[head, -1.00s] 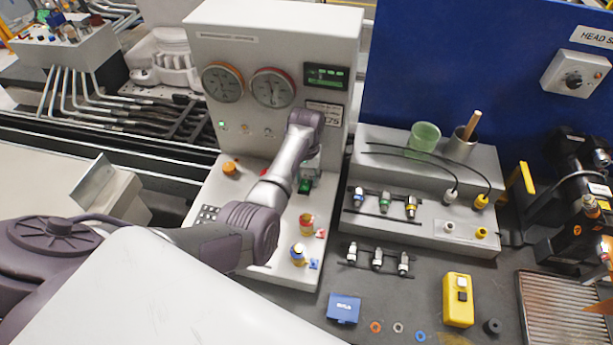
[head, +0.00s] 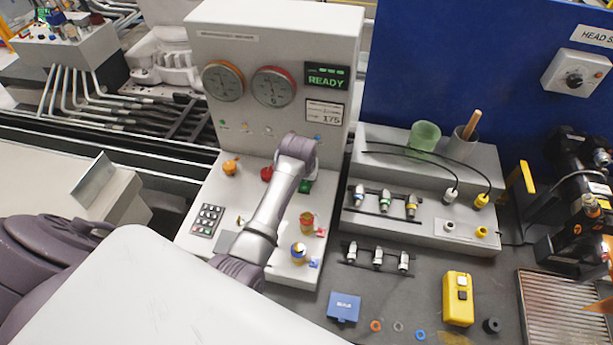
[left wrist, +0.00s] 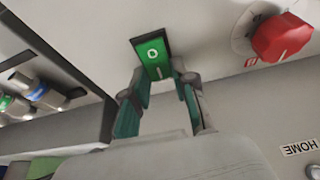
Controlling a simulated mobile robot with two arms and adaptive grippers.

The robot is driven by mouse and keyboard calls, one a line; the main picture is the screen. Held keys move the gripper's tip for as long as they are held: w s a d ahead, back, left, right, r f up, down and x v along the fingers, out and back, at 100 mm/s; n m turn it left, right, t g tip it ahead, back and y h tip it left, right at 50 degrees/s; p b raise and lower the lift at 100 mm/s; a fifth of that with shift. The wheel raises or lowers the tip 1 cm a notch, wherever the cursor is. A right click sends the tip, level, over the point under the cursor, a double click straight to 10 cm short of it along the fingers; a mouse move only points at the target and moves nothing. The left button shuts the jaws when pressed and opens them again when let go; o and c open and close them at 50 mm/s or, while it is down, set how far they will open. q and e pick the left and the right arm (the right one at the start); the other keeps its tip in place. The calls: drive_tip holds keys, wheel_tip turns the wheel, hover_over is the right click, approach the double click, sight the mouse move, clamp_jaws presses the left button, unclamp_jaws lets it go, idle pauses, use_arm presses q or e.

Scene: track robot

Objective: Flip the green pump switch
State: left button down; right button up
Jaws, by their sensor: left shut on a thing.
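The green pump switch (left wrist: 153,58) is a green rocker marked O and I in a black frame on the grey panel, seen in the left wrist view. It shows partly in the head view (head: 305,186), beside my wrist. My left gripper (left wrist: 163,78) has its two fingertips at the near end of the switch, one on each side, shut on it. In the head view my arm hides the fingers. My right gripper is in neither view.
A red knob (left wrist: 280,38) sits right of the switch in the wrist view. The control console (head: 275,22) has two gauges and a display (head: 327,76) reading READY. A keypad (head: 207,219) and coloured knobs are on its sloping face. A connector block (head: 470,165) stands right.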

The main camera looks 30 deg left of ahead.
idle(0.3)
use_arm(q)
drive_tip(key=c, duration=0.9)
unclamp_jaws()
drive_tip(key=v, duration=1.2)
drive_tip(key=shift+s, duration=0.15)
drive_tip(key=shift+f, duration=0.1)
